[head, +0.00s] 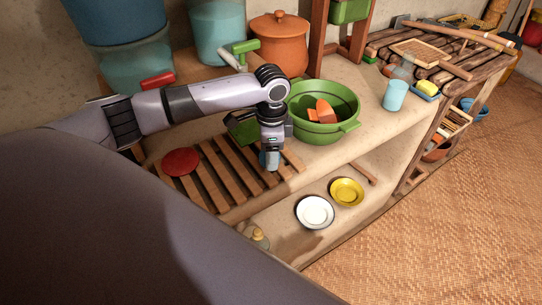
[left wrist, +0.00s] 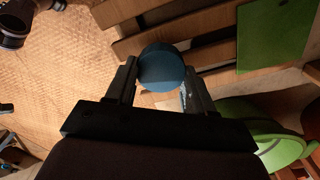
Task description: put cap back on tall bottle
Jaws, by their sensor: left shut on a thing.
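My left gripper (head: 270,162) points down over the front of the wooden slatted rack. It is shut on a round blue cap, which shows between its fingers in the left wrist view (left wrist: 161,68). In the head view only a bit of blue (head: 264,158) shows at the fingertips. I cannot make out the tall bottle for sure; a small clear bottle with a yellowish top (head: 256,236) stands low, partly hidden by my arm. My right gripper is not seen.
A green basin (head: 325,130) stands close right of my gripper. White (head: 315,212) and yellow (head: 347,192) dishes sit on the lower shelf.

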